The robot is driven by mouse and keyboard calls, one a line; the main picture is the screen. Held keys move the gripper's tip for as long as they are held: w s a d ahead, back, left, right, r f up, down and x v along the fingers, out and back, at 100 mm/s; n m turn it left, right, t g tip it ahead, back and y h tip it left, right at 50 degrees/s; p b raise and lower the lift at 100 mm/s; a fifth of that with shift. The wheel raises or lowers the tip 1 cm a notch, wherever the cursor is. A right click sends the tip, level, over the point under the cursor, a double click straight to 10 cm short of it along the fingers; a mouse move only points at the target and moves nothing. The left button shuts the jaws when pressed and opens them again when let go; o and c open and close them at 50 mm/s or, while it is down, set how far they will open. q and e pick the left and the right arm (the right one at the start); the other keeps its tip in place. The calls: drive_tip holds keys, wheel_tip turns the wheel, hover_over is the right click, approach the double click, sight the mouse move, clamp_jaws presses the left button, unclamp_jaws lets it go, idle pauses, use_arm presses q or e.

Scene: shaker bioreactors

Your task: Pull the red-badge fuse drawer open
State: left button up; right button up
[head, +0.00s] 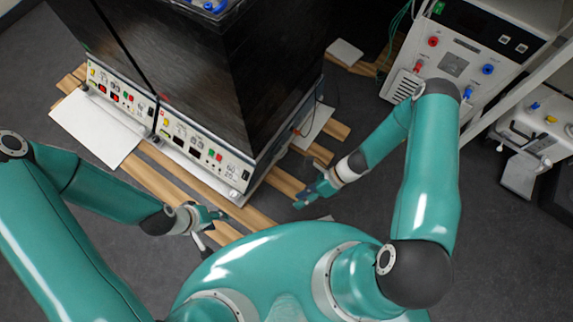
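I cannot make out for certain which part is the red-badge fuse drawer. A small red mark (163,97) shows near the dark strap between two white control panels on the black unit. The left panel (118,98) and the right panel (205,150) carry small red, green and yellow parts, too small to read. My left gripper (212,230) is in front of the right panel, apart from it, with its fingers seemingly spread and nothing between them. My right gripper (307,186) is off the unit's right corner, also seemingly open and empty.
The black unit (215,75) stands on wooden slats (165,187). A white sheet (95,125) lies at its left front. A white instrument (460,65) with red and blue sockets stands at the upper right, near my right arm. Grey floor (480,240) is clear at the lower right.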

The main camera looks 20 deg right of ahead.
drive_tip(key=w+d+f+m+t+h+b, duration=0.1)
drive_tip(key=w+d+f+m+t+b, duration=0.55)
drive_tip(key=f+m, duration=0.35)
drive_tip(key=w+d+f+m+t+b, duration=0.6)
drive_tip(key=f+m+t, duration=0.1)
drive_tip(key=f+m, duration=0.25)
use_arm(q)
wheel_tip(320, 180, down, 20)
drive_tip(key=b, duration=0.5)
drive_tip(key=shift+f, duration=0.2)
use_arm(e)
drive_tip(key=x, duration=1.6)
drive_tip(key=shift+a, duration=0.2)
drive_tip(key=shift+w, duration=0.1)
drive_tip(key=shift+c, duration=0.2)
clamp_jaws()
